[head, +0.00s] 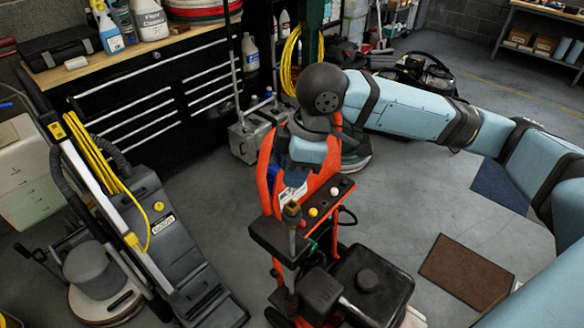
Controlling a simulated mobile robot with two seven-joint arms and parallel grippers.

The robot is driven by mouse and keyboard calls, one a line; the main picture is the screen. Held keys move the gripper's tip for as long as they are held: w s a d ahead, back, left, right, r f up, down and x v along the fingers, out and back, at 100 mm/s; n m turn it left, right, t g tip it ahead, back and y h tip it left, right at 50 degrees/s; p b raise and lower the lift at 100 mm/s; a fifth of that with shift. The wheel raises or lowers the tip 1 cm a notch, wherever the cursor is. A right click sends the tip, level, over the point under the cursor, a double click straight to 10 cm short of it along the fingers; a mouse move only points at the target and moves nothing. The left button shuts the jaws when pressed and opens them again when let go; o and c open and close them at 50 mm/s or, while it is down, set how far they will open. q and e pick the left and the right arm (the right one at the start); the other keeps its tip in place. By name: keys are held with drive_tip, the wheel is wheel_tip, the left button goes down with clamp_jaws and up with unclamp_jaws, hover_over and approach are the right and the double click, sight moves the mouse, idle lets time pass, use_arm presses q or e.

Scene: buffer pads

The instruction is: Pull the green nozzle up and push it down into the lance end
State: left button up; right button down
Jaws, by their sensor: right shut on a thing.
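My right arm comes in from the right, and its hand hangs down over the orange pressure washer. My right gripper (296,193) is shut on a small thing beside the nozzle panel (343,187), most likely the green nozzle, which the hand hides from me. Red, yellow (313,212) and white (334,191) nozzle knobs sit in a row on the panel. The brass-coloured lance end (292,208) stands upright just left of the panel, close below the gripper. My left gripper is out of view.
A grey floor machine with yellow cable (160,235) stands at the left. A black tool chest (150,100) with a wooden top is behind it. A brown mat (466,272) and a blue mat (500,186) lie on open floor at the right.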

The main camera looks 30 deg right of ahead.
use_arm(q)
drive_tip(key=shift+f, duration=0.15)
use_arm(e)
drive_tip(key=shift+f, duration=0.15)
drive_tip(key=b, duration=0.6)
hover_over(292, 208)
drive_tip(key=f, duration=0.4)
drive_tip(key=shift+s+f, duration=0.2)
drive_tip(key=shift+f, duration=0.2)
drive_tip(key=shift+f+b, duration=0.25)
drive_tip(key=shift+b, duration=0.15)
drive_tip(key=shift+f, duration=0.15)
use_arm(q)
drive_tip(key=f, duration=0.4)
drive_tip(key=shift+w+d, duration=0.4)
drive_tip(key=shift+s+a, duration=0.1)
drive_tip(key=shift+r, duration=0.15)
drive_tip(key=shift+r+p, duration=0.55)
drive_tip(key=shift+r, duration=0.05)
